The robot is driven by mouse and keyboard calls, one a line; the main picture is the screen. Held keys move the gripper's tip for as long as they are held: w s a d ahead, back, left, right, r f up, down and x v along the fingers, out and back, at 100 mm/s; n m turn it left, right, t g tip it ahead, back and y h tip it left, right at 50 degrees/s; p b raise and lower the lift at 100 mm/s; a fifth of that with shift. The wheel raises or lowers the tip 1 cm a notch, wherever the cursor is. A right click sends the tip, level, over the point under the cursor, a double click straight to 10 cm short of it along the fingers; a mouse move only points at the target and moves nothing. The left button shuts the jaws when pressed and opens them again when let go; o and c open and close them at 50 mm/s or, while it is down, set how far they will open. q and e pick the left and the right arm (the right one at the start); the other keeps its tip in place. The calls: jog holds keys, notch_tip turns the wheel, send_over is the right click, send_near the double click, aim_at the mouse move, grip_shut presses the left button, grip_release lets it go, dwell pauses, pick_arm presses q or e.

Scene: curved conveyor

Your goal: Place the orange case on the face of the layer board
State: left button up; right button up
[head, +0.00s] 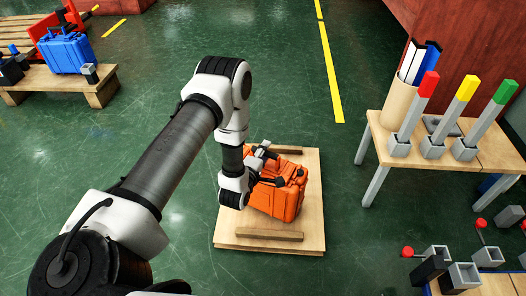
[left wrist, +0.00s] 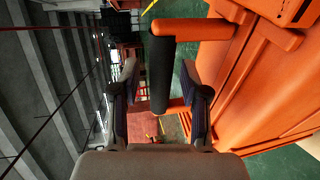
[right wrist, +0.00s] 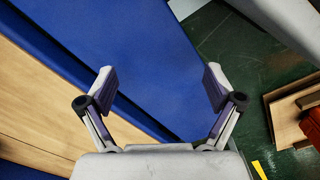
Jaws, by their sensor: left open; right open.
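The orange case (head: 285,197) stands on the pale wooden layer board (head: 313,215), between two wooden strips. It also shows large in the left wrist view (left wrist: 265,90). My left gripper (head: 262,158) is at the case's handle, partly hidden by my arm. In the left wrist view my left gripper (left wrist: 160,85) is open, its fingers on either side of the black handle grip (left wrist: 161,75). My right gripper (right wrist: 158,78) is open and empty above a blue surface; it is not in the head view.
A table (head: 376,130) with red, yellow and green lights stands to the right. A blue case (head: 66,52) rests on a wooden bench (head: 103,92) at upper left. In the right wrist view, a blue surface (right wrist: 130,40) lies beside a wooden one (right wrist: 35,100). Green floor surrounds the board.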

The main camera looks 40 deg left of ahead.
pick_arm(q)
jog(key=shift+s+r, duration=0.2)
pick_arm(e)
jog(key=shift+r, duration=0.3)
pick_arm(q)
jog(key=p+v, duration=0.5)
jog(key=v, duration=0.6)
pick_arm(e)
notch_tip(320, 180, up, 4)
jog(key=shift+r, duration=0.2)
pick_arm(q)
jog(key=s+d+f+m+g+h, duration=0.3)
jog(key=s+d+f+m+g, duration=0.25)
jog(key=m, duration=0.25)
jog(key=s+d+f+m+g+h, duration=0.1)
jog(key=s+d+m+g, duration=0.2)
jog(key=s+m+g, duration=0.4)
jog(key=s+d+f+m+g, duration=0.1)
jog(key=s+d+m+g, duration=0.2)
jog(key=s+m, duration=0.35)
notch_tip(320, 180, up, 38)
jog(key=s+n+p, duration=0.1)
jog(key=p, duration=3.6)
jog(key=shift+s, duration=0.4)
pick_arm(e)
notch_tip(320, 180, up, 38)
jog(key=shift+f, duration=0.15)
pick_arm(q)
jog(key=shift+a, duration=0.1)
